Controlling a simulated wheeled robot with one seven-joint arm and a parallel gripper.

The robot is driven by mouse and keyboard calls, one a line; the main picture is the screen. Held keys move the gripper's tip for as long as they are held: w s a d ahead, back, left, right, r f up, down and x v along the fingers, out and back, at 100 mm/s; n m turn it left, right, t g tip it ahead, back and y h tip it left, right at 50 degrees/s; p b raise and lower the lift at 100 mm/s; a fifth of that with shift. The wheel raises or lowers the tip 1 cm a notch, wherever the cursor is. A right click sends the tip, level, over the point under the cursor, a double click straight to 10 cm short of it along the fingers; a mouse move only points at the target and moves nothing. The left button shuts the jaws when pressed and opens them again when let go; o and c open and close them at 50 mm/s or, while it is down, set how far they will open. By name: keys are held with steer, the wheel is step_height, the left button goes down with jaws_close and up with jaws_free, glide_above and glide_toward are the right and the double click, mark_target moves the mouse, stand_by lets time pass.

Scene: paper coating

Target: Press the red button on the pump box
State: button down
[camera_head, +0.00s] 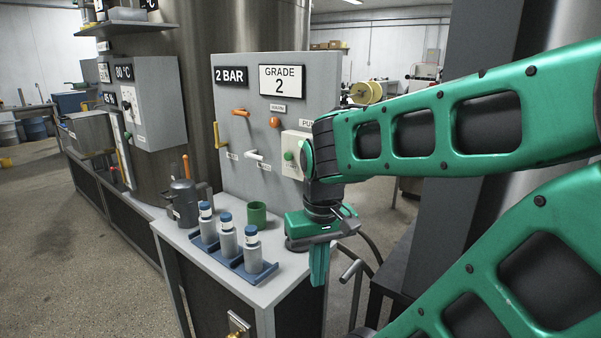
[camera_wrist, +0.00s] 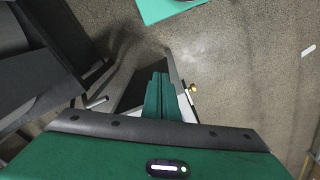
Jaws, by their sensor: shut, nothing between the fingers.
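The pump box (camera_head: 296,141) is a pale box on the right side of the grey panel, under a label that is partly covered. A green button (camera_head: 288,156) shows on its front. My arm covers the right part of the box, and I cannot clearly make out the red button. My gripper (camera_head: 319,282) is shut and empty. It points down at the right edge of the grey bench, below and in front of the pump box. In the wrist view my shut fingers (camera_wrist: 159,92) point toward the floor.
The bench (camera_head: 208,262) carries a blue rack (camera_head: 262,276) with several blue-capped bottles, a green cup (camera_head: 257,213) and a dark canister (camera_head: 184,203). The panel (camera_head: 318,78) has orange and white handles. A dark column (camera_head: 440,232) stands behind my arm.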

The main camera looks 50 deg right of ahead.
steer(key=w+d+r+n+t+h, duration=0.2)
steer(key=w+d+r, duration=0.6)
steer(key=w, duration=0.2)
steer(key=w+d+r+n+t+h, duration=0.2)
steer(key=w+d+r+n+h, duration=0.1)
steer(key=w+d+r, duration=0.5)
steer(key=w, duration=0.2)
steer(key=shift+w+r+n+t, duration=0.3)
steer(key=shift+w, duration=0.05)
steer(key=shift+f, duration=0.1)
steer(key=w+d+f, duration=0.4)
steer(key=d+f, duration=0.4)
steer(key=shift+w+d, duration=0.15)
steer(key=shift+w, duration=0.05)
steer(key=shift+d, duration=0.1)
